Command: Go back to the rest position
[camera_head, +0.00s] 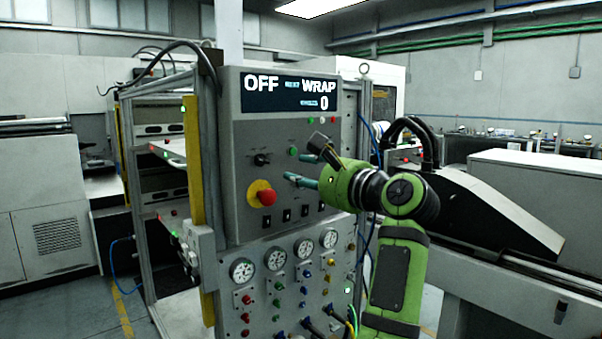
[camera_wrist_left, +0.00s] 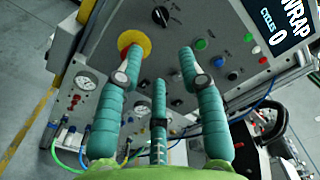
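My left gripper (camera_head: 296,167) is in front of the grey control panel (camera_head: 237,160), its teal fingers pointing at the panel. In the left wrist view the fingers of this gripper (camera_wrist_left: 160,68) are spread apart with nothing between them, so it is open. The red stop button on its yellow base (camera_head: 267,197) is left of and below the fingers. In the left wrist view one fingertip overlaps the yellow base (camera_wrist_left: 138,39); I cannot tell whether they touch. My right gripper is not in view.
The panel's display (camera_head: 289,93) reads OFF, WRAP and 0. Black knobs and green and red buttons sit below it. Several gauges (camera_head: 242,270) and hoses are lower down. A metal rack (camera_head: 160,130) stands left; a sloped black-sided machine (camera_head: 490,215) stands right.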

